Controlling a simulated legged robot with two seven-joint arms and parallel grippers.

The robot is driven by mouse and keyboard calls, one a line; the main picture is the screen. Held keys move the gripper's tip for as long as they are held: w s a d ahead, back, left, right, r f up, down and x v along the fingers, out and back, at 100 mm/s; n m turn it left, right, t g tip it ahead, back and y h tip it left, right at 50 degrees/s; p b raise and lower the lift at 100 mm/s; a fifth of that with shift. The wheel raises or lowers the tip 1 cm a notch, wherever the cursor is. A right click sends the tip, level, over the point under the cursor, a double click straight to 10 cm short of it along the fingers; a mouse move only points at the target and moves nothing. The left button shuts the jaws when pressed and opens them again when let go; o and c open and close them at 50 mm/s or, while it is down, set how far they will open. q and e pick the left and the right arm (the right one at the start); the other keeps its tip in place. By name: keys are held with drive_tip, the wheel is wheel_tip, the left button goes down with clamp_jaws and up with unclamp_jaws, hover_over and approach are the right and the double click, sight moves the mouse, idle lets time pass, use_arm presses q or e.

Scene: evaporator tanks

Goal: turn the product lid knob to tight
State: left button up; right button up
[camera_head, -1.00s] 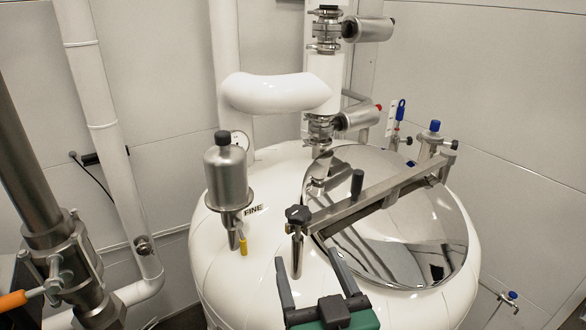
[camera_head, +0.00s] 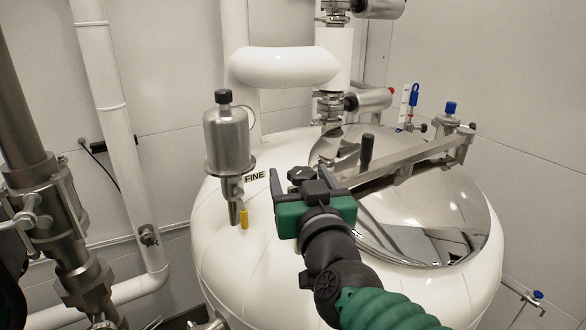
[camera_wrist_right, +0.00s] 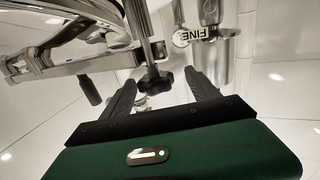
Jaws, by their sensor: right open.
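The dark lobed lid knob (camera_head: 302,172) tops a post at the near left end of the metal clamp bar (camera_head: 408,163). The bar crosses the shiny round lid (camera_head: 455,210) of the white tank. My right gripper (camera_head: 299,180) is open at the knob, its fingers on either side. In the right wrist view, the knob (camera_wrist_right: 155,78) shows between the open fingers (camera_wrist_right: 160,86), near their tips; I cannot tell whether either finger touches it. The gripper body hides the post below the knob in the head view. My left gripper is not in view.
An upright black handle (camera_head: 367,152) stands on the bar. Left of the knob are a steel canister (camera_head: 228,138) with a yellow-handled valve (camera_head: 244,217) and a FINE label (camera_head: 255,177). White pipes (camera_head: 283,66) rise behind. Steel piping (camera_head: 55,210) stands at far left.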

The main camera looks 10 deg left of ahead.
sight(299, 168)
drive_tip(key=w, duration=0.4)
drive_tip(key=shift+d+p, duration=0.35)
drive_tip(key=shift+s+a+f, duration=0.1)
drive_tip(key=shift+s+a, duration=0.05)
drive_tip(key=shift+a, duration=1.2)
drive_tip(key=shift+c, duration=1)
drive_tip(key=shift+a, duration=0.1)
drive_tip(key=shift+c, duration=1.2)
drive_tip(key=shift+w+d+f, duration=0.1)
drive_tip(key=shift+w+d, duration=0.15)
drive_tip(key=shift+d, duration=0.3)
drive_tip(key=c, duration=0.5)
drive_tip(key=shift+w+d, duration=0.1)
drive_tip(key=shift+d, duration=0.05)
drive_tip(key=shift+c, duration=2)
drive_tip(key=shift+a, duration=0.25)
drive_tip(key=m+h+p, duration=0.1)
drive_tip(key=p, duration=0.3)
drive_tip(key=shift+d+r+t+h+p, duration=0.1)
drive_tip(key=shift+r+t+h+p, duration=0.25)
drive_tip(key=shift+r+t+h, duration=0.05)
drive_tip(key=shift+d+f, duration=0.1)
drive_tip(key=shift+f, duration=0.1)
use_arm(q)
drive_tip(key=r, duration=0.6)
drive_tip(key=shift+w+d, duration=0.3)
use_arm(e)
drive_tip(key=shift+f+h, duration=0.2)
drive_tip(key=shift+h, duration=0.1)
